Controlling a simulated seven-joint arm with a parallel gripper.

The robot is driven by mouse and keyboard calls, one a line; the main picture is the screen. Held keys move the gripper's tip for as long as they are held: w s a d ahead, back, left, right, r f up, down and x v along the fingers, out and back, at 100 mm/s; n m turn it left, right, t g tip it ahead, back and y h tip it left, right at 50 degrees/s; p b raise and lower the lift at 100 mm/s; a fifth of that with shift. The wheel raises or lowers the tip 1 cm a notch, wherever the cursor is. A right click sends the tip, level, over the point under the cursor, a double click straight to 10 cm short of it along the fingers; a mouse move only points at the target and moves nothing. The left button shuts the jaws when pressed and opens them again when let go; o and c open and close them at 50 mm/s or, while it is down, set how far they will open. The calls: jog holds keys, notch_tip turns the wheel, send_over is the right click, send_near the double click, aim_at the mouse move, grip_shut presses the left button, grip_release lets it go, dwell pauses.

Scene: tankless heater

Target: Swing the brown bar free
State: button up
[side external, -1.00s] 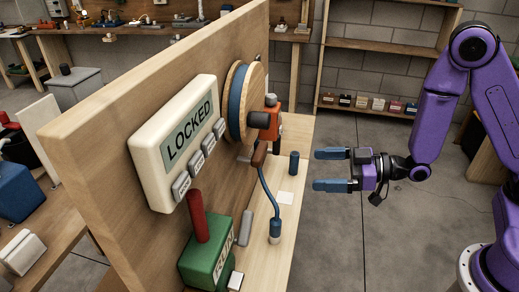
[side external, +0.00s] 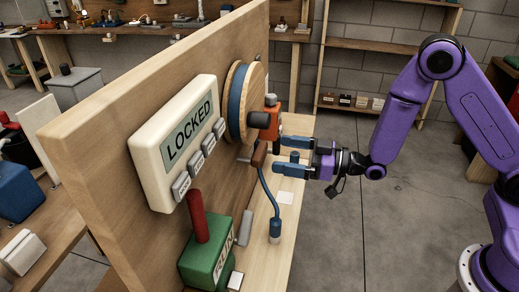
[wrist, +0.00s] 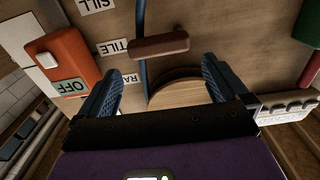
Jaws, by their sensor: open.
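The brown bar (side external: 259,154) is a short rounded piece on the wooden panel, just below the blue-rimmed wooden wheel (side external: 238,103). In the wrist view the bar (wrist: 160,46) lies crosswise over a thin blue hose, beside labels reading SILL and TILE. My gripper (side external: 279,154) is open, its blue fingers pointing at the panel close to the bar. In the wrist view the fingers (wrist: 160,68) stand apart, with the bar beyond and between their tips. No contact shows, and nothing is held.
An orange box marked OFF (wrist: 72,62) sits beside the fingers; it also shows near the wheel (side external: 271,122). A white LOCKED display (side external: 180,145) and a green box with a red handle (side external: 208,245) are on the panel's left. A blue hose (side external: 268,193) hangs below the bar.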

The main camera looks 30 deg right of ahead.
aim_at(265, 155)
jog(key=x, duration=0.7)
jog(key=shift+w+a, duration=0.1)
jog(key=c, duration=1.1)
jog(key=shift+f, duration=0.1)
jog(key=m, duration=0.2)
jog(key=f+m, duration=0.1)
jog(key=m, duration=0.1)
jog(key=shift+f, duration=0.15)
jog(key=shift+f+m, duration=0.3)
jog(key=shift+m, duration=0.9)
jog(key=shift+f+m, duration=0.35)
jog(key=shift+m, duration=0.85)
